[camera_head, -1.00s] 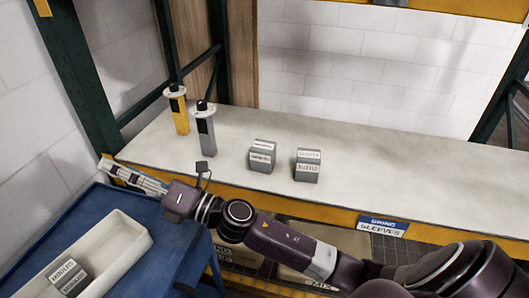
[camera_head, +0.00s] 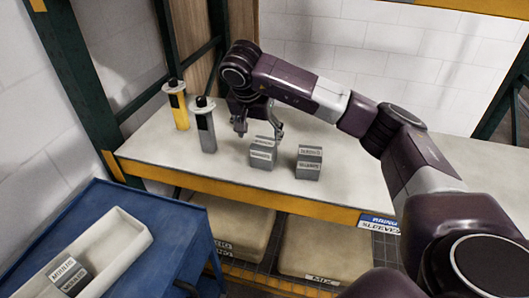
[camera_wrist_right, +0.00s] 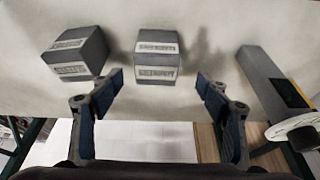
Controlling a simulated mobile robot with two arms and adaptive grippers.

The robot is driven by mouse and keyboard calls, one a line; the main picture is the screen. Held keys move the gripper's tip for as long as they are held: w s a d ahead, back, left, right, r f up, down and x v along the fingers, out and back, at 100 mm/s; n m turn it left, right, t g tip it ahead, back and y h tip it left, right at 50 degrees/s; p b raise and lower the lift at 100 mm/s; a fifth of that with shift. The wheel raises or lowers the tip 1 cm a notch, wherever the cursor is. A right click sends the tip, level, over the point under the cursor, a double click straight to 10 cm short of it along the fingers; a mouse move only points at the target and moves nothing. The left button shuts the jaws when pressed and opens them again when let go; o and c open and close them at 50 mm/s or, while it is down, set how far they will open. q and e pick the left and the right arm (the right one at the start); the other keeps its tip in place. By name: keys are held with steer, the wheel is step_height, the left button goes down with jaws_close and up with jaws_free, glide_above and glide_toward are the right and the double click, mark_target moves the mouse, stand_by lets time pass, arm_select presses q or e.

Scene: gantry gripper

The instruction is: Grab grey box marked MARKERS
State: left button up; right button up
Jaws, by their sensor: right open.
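Two small grey boxes with white labels stand on the shelf. The left box (camera_head: 262,155) has a label too blurred to read surely; it may be the MARKERS one. The right box (camera_head: 309,165) has a label that looks like SLEEVES. My right gripper (camera_head: 259,131) is open at the back of the left box, with its fingers toward either side. In the wrist view that box (camera_wrist_right: 158,58) lies centred ahead of the open fingers (camera_wrist_right: 160,84), and the other box (camera_wrist_right: 75,55) is left of it. Contact is not visible. My left gripper is out of view.
A grey canister (camera_head: 206,130) and a yellow one (camera_head: 179,110) stand left of the boxes. A blue cart (camera_head: 165,232) holds a white tray (camera_head: 128,236) with another grey labelled box (camera_head: 70,275). Brown bins sit under the shelf. The shelf's right side is partly hidden by my arm.

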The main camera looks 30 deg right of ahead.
mark_target(263, 144)
steer(key=p+x, duration=0.1)
steer(key=x, duration=0.1)
steer(key=p+x, duration=0.1)
steer(key=x, duration=0.1)
steer(key=p+x, duration=0.1)
steer(key=x, duration=0.2)
steer(key=shift+s+d, duration=0.15)
steer(key=shift+s, duration=0.25)
steer(key=shift+w+d+f, duration=0.1)
steer(key=shift+w+f, duration=0.05)
steer(key=shift+f, duration=0.2)
steer(key=shift+c, duration=0.5)
